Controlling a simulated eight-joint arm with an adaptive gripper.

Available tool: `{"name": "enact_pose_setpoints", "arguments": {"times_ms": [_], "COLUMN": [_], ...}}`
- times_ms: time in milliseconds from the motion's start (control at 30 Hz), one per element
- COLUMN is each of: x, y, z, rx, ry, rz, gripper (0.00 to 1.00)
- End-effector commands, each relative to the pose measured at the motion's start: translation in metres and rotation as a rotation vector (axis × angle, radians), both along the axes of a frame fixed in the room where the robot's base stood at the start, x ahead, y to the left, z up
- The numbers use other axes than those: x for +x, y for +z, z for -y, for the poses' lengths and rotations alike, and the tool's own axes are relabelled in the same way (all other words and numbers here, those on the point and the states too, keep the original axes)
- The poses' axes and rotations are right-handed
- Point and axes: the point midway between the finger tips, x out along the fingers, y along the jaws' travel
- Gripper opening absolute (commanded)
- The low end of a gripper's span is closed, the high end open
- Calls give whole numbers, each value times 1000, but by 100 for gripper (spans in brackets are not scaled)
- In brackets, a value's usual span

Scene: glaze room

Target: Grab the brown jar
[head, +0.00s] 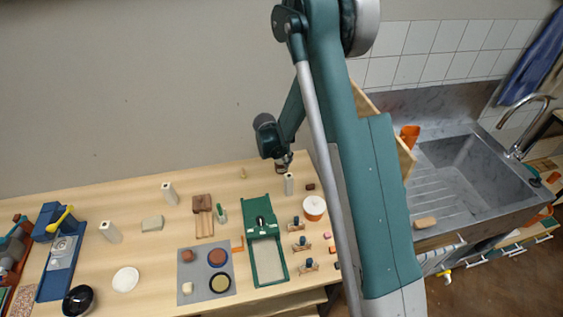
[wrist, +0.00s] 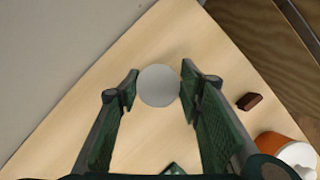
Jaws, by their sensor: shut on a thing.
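My gripper (wrist: 160,82) is shut on a pale grey round-topped cylinder (wrist: 158,86), which sits between its two green fingers in the wrist view. In the head view my gripper (head: 284,166) is just above the upright grey cylinder (head: 289,184) near the back right of the table. An orange-brown jar with a white lid (head: 314,208) stands to the right and nearer the front, apart from my gripper. It also shows at the lower right of the wrist view (wrist: 272,145). I cannot tell whether this is the brown jar of the task.
A small dark brown block (wrist: 249,101) lies right of my gripper. A green tray (head: 267,260), small stamp-like tools (head: 299,245) and a grey mat (head: 190,292) with round pieces stand in front. The sink (head: 450,170) is right. Bare tabletop surrounds the cylinder.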

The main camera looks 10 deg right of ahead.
Motion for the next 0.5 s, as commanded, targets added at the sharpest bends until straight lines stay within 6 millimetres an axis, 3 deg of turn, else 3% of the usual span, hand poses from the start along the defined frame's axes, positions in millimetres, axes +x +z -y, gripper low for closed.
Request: {"name": "enact_pose_setpoints", "arguments": {"times_ms": [100, 500], "x": [0, -1], "y": [3, 38], "z": [0, 0], "rx": [0, 1], "ry": [0, 0], "rz": [-1, -1], "gripper": [0, 0]}}
